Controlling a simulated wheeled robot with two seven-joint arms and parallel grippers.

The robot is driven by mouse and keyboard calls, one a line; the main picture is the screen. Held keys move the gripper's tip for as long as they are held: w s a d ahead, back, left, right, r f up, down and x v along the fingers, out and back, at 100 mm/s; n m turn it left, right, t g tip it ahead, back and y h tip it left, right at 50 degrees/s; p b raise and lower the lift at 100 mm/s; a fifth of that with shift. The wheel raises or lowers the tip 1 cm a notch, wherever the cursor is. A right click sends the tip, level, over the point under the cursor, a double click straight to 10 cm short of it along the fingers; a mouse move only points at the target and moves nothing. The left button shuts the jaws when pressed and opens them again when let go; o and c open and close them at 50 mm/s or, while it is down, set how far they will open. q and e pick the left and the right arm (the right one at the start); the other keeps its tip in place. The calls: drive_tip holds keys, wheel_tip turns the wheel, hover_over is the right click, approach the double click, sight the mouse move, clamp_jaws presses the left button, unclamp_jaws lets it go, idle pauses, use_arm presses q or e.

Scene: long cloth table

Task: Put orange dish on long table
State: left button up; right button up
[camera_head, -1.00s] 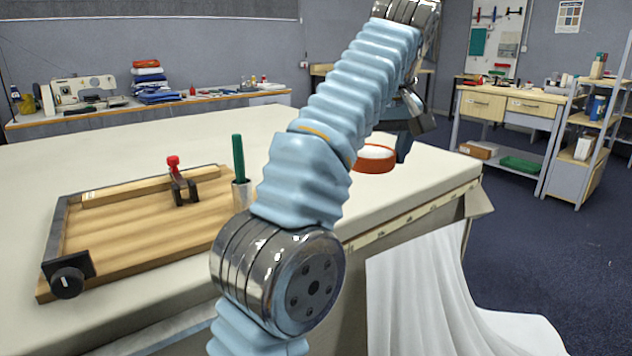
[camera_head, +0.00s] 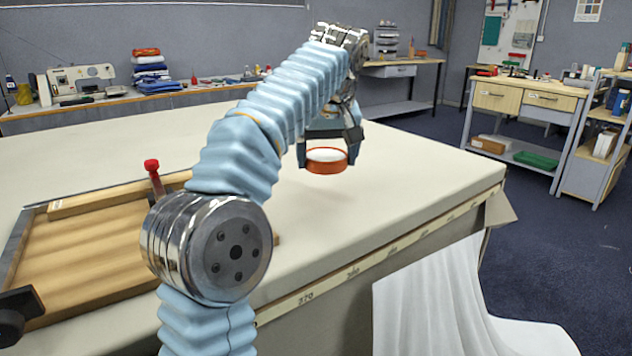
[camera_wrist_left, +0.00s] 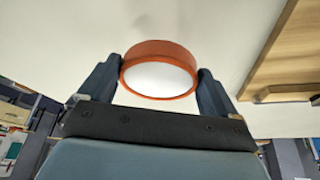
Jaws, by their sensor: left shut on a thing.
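The orange dish (camera_head: 327,167) is a shallow round dish with an orange wall and a white inside. My left gripper (camera_head: 328,150) is shut on it, with one finger on each side. In the head view the dish is over the long table (camera_head: 420,180), near its right part; whether it touches the cloth I cannot tell. In the left wrist view the dish (camera_wrist_left: 160,52) sits between the two dark fingers (camera_wrist_left: 158,85), its white face towards the camera.
A wooden board (camera_head: 100,240) with a red-topped clamp (camera_head: 153,175) lies on the table at the left. The cloth around the dish is bare. The table's ruled edge (camera_head: 400,245) runs along the front right, with white cloth (camera_head: 440,310) hanging below.

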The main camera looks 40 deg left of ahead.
sight(319, 157)
use_arm(q)
drive_tip(key=shift+a+f, duration=1)
drive_tip(key=shift+f, duration=0.25)
drive_tip(key=shift+a+f+b, duration=0.15)
drive_tip(key=shift+f+b, duration=0.25)
drive_tip(key=shift+f, duration=0.55)
drive_tip(key=shift+a+f+b, duration=0.15)
drive_tip(key=shift+f+b, duration=0.25)
drive_tip(key=shift+f, duration=0.5)
drive_tip(key=shift+f, duration=0.15)
drive_tip(key=o, duration=1.3)
drive_tip(key=shift+o, duration=0.2)
drive_tip(key=shift+r, duration=0.35)
drive_tip(key=p+v, duration=0.2)
drive_tip(key=v, duration=0.9)
drive_tip(key=shift+s+d+r, duration=0.2)
